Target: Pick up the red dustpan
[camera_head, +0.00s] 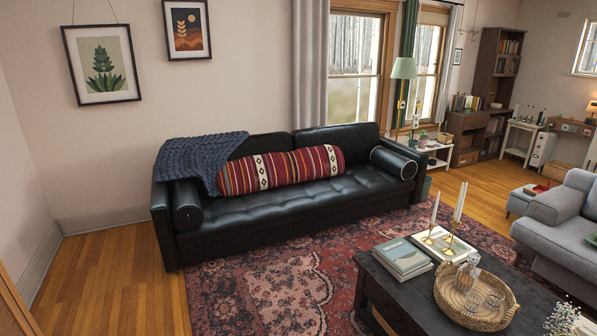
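I cannot make out a red dustpan in the head view. A small red item (537,189) lies on the low grey ottoman (518,203) at the right; it is too small to tell what it is. A red striped bolster (280,170) lies along the black sofa. My gripper is not in view.
A black leather sofa (290,205) stands against the back wall. A dark coffee table (390,290) holds books, candles and a wicker tray (442,297). A grey armchair (560,245) stands at right. Bare wood floor (110,280) is free at left; patterned rug (270,285) lies in front.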

